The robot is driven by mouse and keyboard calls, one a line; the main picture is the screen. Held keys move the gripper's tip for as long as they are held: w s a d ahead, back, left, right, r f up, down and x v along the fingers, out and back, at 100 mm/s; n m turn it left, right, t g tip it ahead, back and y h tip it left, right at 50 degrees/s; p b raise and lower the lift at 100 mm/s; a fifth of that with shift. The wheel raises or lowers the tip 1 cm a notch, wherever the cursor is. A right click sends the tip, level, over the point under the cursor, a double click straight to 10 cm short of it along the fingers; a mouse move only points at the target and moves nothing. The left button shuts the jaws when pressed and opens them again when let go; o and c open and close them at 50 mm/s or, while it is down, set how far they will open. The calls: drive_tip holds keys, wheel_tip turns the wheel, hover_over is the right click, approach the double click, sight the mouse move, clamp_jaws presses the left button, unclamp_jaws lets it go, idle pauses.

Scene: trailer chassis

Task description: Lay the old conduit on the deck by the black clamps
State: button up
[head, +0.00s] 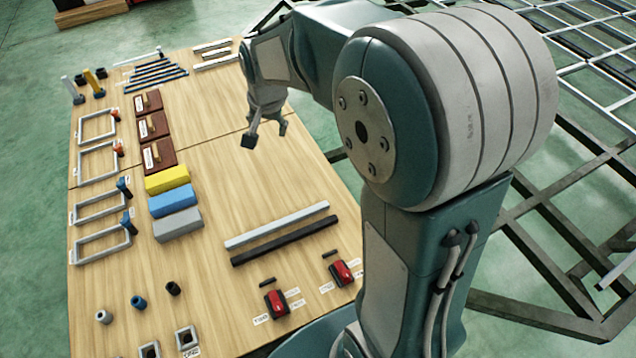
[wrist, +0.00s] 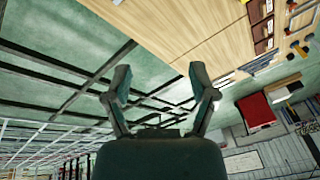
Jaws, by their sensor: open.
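My gripper (head: 266,133) hangs above the far right part of the wooden deck (head: 290,180), its fingers spread and empty. The wrist view also shows my gripper (wrist: 160,82) with nothing between its fingers. A light grey bar (head: 277,225) and a dark bar (head: 284,241) lie side by side on the near part of the deck. I cannot tell whether either is the old conduit. A pale bar end (head: 615,270) shows on the chassis at the right edge. Small black pieces (head: 268,281) lie by two red-and-black devices; I cannot tell whether these are the black clamps.
Yellow, blue and grey blocks (head: 172,202), brown boxes (head: 157,153) and grey frames (head: 100,201) fill the deck's left side. Red-and-black devices (head: 277,304) stand near its front. The dark chassis frame (head: 560,240) is at right. Bare wood lies around the bars.

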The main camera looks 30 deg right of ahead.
drive_tip(key=s+r+n+t, duration=0.1)
drive_tip(key=s+r+n, duration=0.2)
drive_tip(key=s, duration=0.9)
drive_tip(key=s+r+n+t, duration=0.1)
drive_tip(key=s+r+n, duration=0.3)
drive_tip(key=s, duration=0.7)
drive_tip(key=shift+s+r, duration=0.15)
drive_tip(key=shift+s, duration=0.2)
